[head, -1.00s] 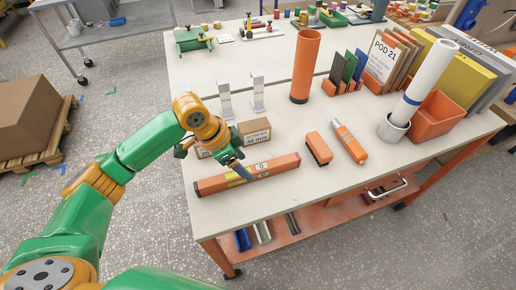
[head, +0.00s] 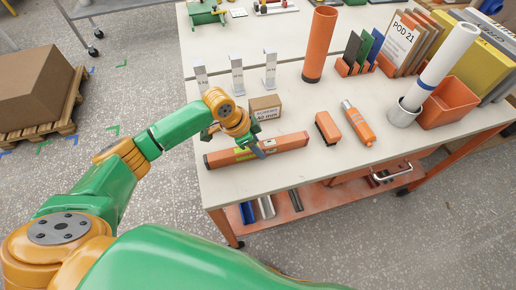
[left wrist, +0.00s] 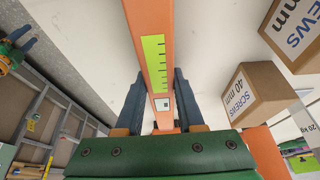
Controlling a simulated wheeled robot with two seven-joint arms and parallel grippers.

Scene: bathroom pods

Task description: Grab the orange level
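The orange level (head: 286,144), a long bar with a yellow-green scale, lies along the near left part of the table, and I see no clear lift off it. It also runs between my fingers in the left wrist view (left wrist: 150,25). My left gripper (head: 257,151) is at about the middle of the level. In the left wrist view its dark fingers (left wrist: 160,80) lie on both sides of the bar, with no clear gap at the tips. The gripper looks shut on the level. My right gripper is not in view.
A small screws box (head: 265,108) stands just behind the level, and metal brackets (head: 237,75) stand farther back. A tall orange tube (head: 320,45) stands behind. The table's front right is clear.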

